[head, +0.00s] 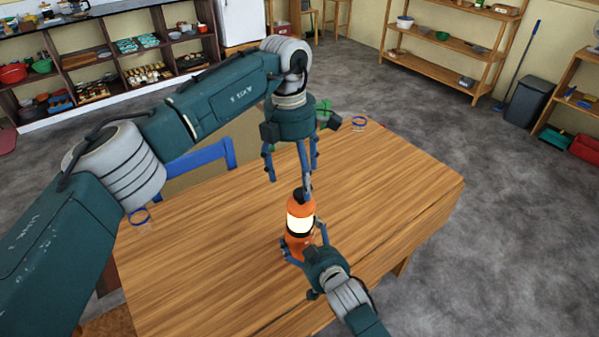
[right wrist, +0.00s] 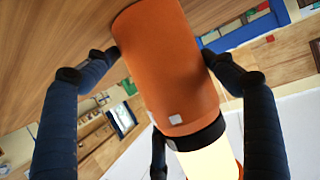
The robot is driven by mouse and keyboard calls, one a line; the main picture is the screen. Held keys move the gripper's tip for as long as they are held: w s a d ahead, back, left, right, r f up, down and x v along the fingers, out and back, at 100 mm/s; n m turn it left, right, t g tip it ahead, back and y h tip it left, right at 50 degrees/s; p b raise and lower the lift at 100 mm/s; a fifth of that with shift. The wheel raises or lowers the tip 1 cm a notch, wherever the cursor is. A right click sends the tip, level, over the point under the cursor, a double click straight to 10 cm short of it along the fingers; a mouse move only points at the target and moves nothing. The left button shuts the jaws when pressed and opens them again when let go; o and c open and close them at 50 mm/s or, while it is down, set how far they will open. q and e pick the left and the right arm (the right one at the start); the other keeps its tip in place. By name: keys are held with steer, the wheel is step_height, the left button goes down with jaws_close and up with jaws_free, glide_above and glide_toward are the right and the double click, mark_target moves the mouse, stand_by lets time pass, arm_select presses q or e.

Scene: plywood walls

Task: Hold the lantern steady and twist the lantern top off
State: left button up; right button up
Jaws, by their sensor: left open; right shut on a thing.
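The lantern (head: 299,242) stands upright on the wooden table, orange with a glowing pale band and a dark top piece (head: 301,197). My right gripper (head: 304,240) comes in from the lower right and is shut around the lantern's lower orange body. In the right wrist view, its fingers (right wrist: 150,75) press on the orange body (right wrist: 168,65), with the dark collar and glowing band below it in the picture. My left gripper (head: 291,181) points down above the lantern, open. One finger overlaps the lantern's top in the picture; I cannot tell whether they touch.
The wooden table (head: 390,200) is mostly bare. A blue-rimmed clear item (head: 360,123) is near its far edge, another (head: 140,215) at its left edge. A blue chair (head: 210,156) stands behind it. Shelves (head: 455,45) and a dark bin (head: 528,100) are farther off.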

mark_target(299, 202)
arm_select(q)
steer(key=shift+s+d+r+n+y, duration=0.15)
steer(key=shift+n+y, duration=0.1)
steer(key=shift+n, duration=0.2)
steer(key=shift+w+d+r+n+y, duration=0.15)
steer(key=shift+n+y, duration=0.1)
steer(key=shift+n, duration=0.2)
steer(key=shift+s+n+t, duration=0.1)
steer(key=shift+n+t, duration=0.2)
steer(key=shift+f, duration=0.35)
step_height(299, 202, down, 11)
steer(key=shift+f, duration=0.1)
steer(key=c, duration=1.3)
steer(key=m, duration=0.2)
steer(key=shift+a+m, duration=0.1)
steer(key=shift+m, duration=0.2)
